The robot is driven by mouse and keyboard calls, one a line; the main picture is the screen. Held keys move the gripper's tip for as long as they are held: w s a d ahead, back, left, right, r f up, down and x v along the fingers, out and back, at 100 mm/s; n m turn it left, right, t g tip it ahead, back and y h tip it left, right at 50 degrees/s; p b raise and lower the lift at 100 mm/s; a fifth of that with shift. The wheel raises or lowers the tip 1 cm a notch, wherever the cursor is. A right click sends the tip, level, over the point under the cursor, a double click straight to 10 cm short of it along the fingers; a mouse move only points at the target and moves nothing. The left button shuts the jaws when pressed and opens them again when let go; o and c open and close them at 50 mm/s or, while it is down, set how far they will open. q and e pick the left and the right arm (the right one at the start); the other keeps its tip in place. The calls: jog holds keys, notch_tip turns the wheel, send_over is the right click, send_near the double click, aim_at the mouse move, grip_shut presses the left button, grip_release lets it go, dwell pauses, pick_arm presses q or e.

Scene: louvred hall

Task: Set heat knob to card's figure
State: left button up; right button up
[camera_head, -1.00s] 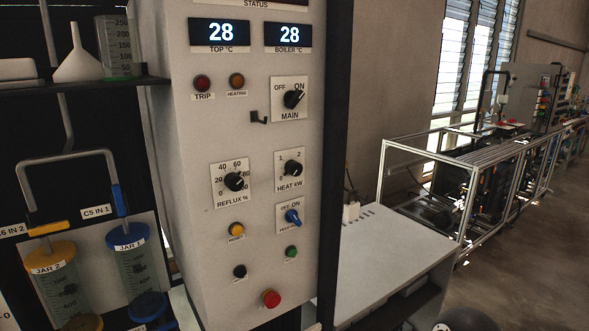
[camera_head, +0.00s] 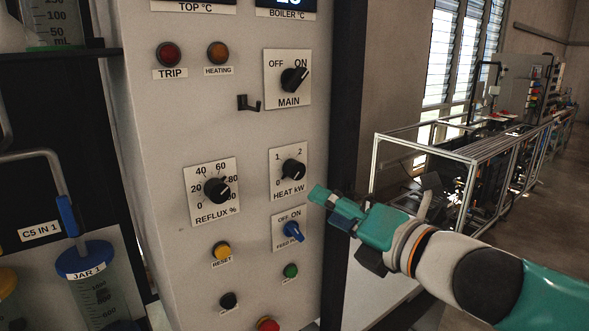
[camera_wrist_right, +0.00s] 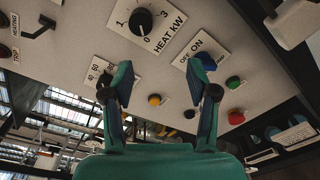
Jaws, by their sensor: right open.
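The heat knob (camera_head: 293,169) is a black dial on a white HEAT kW plate on the panel front. In the right wrist view the knob (camera_wrist_right: 141,20) is at the top, ahead of the fingers; its exact setting is too small to read surely. My right gripper (camera_head: 332,204) is just right of and below the heat plate in the head view. In the wrist view its teal fingers (camera_wrist_right: 166,89) are spread, with nothing between them, apart from the knob. I cannot make out a card with a figure. My left gripper is out of view.
The reflux knob (camera_head: 217,190) is left of the heat knob, the blue feed switch (camera_head: 294,231) below it and the main switch (camera_head: 294,80) above. A black hook (camera_head: 249,103) sticks out from the panel. A dark post (camera_head: 345,120) edges the panel's right side.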

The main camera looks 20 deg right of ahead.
aim_at(299, 173)
jog(key=shift+n+t, duration=0.3)
jog(key=shift+n, duration=0.4)
jog(key=shift+w+a+r+b, duration=0.4)
jog(key=shift+w+a+r, duration=0.05)
jog(key=shift+w, duration=0.95)
jog(key=shift+w+a+r+b, duration=0.45)
jog(key=shift+w+a+r, duration=0.05)
jog(key=shift+w, duration=0.95)
jog(key=shift+w+a+r+b, duration=0.4)
jog(key=shift+w+a+r, duration=0.05)
jog(key=shift+w, duration=0.95)
grip_shut()
